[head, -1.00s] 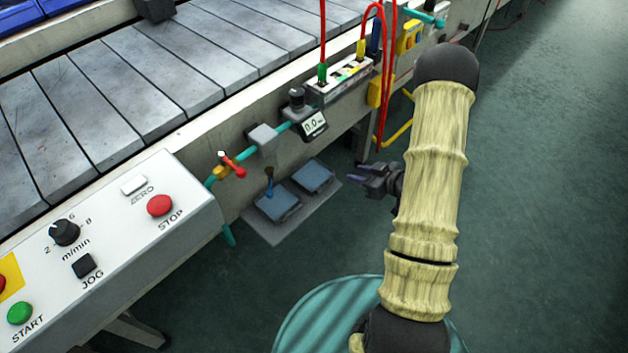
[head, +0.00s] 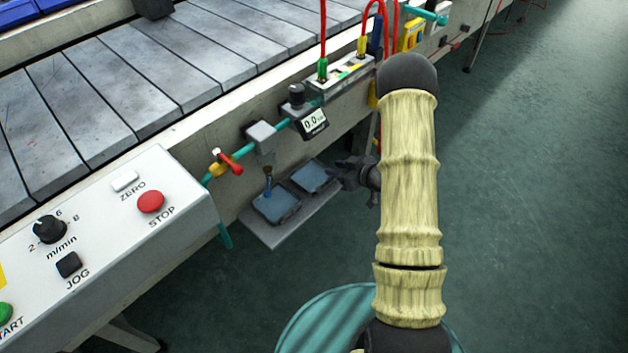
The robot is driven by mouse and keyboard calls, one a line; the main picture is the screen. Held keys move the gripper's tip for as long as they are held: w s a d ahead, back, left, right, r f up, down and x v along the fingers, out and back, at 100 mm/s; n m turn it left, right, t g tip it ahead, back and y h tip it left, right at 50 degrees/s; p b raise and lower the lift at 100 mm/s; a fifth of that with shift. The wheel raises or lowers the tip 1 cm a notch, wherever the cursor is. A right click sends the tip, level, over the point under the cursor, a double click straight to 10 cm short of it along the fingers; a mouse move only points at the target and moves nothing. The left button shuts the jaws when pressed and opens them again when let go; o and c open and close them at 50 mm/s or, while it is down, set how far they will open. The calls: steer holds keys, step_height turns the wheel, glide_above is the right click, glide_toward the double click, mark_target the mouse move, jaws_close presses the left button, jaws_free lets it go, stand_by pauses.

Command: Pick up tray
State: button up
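My gripper (head: 341,173) is low beside the conveyor, its fingers pointing left. Two fingers appear apart with nothing seen between them, though they are small and dark. They are close to the right blue-topped pad (head: 312,177) on a flat grey plate (head: 262,229) beneath the belt's side. In the picture they sit at that pad's right edge; I cannot tell if they touch. A second blue-topped pad (head: 277,206) with a small upright blue lever sits to its left. I cannot tell whether this plate is the tray. Parts of blue bins (head: 18,14) show at the top left.
A control panel (head: 100,245) with buttons fills the lower left. Teal piping with a red-handled valve (head: 228,160) and a gauge (head: 313,122) runs along the conveyor side. Red cables hang near my arm. A dark block (head: 153,8) is on the belt. The floor at right is clear.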

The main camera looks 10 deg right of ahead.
mark_target(326, 166)
steer(key=b+x, duration=0.1)
steer(key=x, duration=0.3)
steer(key=shift+r, duration=0.1)
steer(key=shift+c, duration=0.2)
steer(key=shift+r, duration=0.1)
jaws_close()
